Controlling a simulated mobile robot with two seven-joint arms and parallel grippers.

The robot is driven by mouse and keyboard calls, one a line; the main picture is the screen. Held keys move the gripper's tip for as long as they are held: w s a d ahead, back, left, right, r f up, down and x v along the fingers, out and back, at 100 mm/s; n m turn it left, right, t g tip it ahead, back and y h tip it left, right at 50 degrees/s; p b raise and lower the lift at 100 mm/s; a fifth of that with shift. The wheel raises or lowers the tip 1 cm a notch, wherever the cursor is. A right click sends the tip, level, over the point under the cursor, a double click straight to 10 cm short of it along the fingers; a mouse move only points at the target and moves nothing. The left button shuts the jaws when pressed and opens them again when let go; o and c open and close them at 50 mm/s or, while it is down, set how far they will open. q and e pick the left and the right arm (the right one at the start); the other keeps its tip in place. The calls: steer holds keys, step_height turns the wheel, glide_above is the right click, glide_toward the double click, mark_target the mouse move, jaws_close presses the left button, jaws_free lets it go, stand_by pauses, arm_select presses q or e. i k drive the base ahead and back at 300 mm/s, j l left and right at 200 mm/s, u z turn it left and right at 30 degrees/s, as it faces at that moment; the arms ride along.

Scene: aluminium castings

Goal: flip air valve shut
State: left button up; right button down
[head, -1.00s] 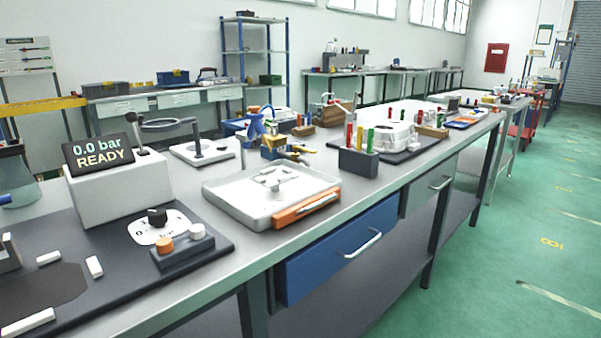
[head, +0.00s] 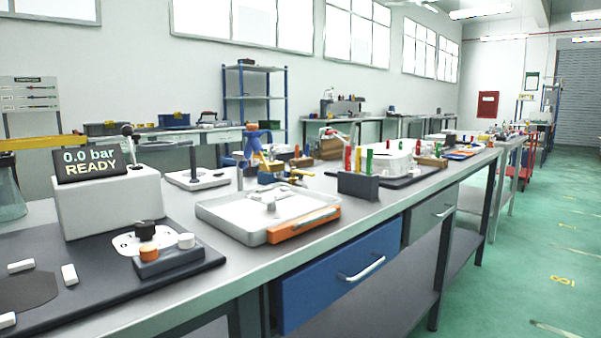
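No part labelled as an air valve can be read. A small brass-coloured fitting with a yellow handle (head: 290,175) sits on the bench behind the white tray; it is small, and its handle position cannot be told. A black knob (head: 146,230) stands on a white dial plate at the front left, beside a control block with an orange button (head: 149,253) and a white button (head: 186,241). Behind it, a white box carries a display (head: 88,162) reading "0.0 bar READY". Neither of my grippers is in view.
A blue drawer (head: 340,275) is under the bench. Green floor (head: 530,240) at right is clear.

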mark_target(302, 173)
steer(key=u, duration=0.45)
steer(key=l+u, duration=0.25)
steer(key=u, duration=0.2)
steer(key=l+u, duration=0.25)
steer(key=u, duration=0.2)
steer(key=l+u, duration=0.45)
steer(key=l, duration=0.3)
steer(key=k+l, duration=0.15)
steer(key=l, duration=0.25)
steer(key=k+l+u, duration=0.1)
steer(key=l, duration=0.3)
steer(key=k+l, duration=0.15)
steer(key=l, duration=0.25)
steer(key=l+u, duration=0.05)
